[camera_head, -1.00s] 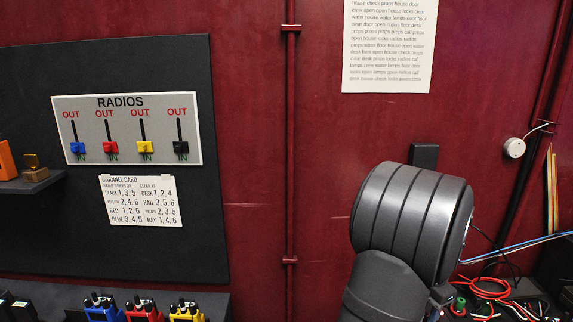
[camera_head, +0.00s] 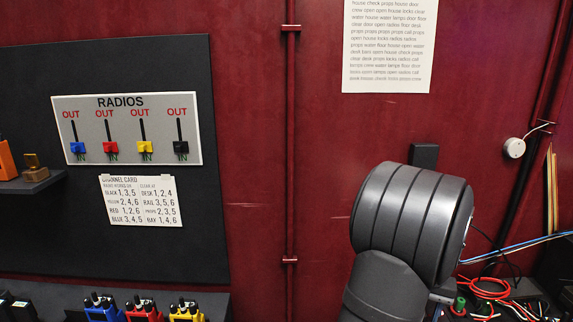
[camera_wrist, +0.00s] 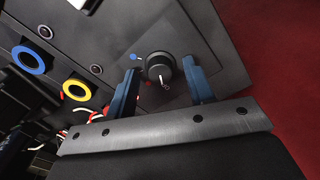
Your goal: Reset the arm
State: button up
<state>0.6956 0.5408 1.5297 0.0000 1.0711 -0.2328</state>
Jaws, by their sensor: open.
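My gripper (camera_wrist: 165,90) shows in the wrist view with its two blue fingers apart. A round black knob (camera_wrist: 160,67) on a dark grey panel (camera_wrist: 225,55) appears between or just beyond the fingertips. I cannot tell whether the fingers touch it. A small blue dot (camera_wrist: 133,57) is on the panel left of the knob. In the head view my grey arm fills the lower right and the gripper is hidden.
A radios board (camera_head: 127,103) with several coloured sliders, all down at IN, hangs on the left. A channel card (camera_head: 141,201) is below it. Coloured radios (camera_head: 143,312) stand at the bottom. Loose cables (camera_head: 490,290) lie at lower right. Blue (camera_wrist: 28,60) and yellow rings (camera_wrist: 76,89) sit left of the knob.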

jog(key=n, duration=0.6)
jog(key=shift+r+n, duration=0.35)
jog(key=shift+n, duration=0.15)
notch_tip(320, 180, up, 17)
notch_tip(320, 180, down, 8)
jog(key=shift+f, duration=0.2)
dwell(1.0)
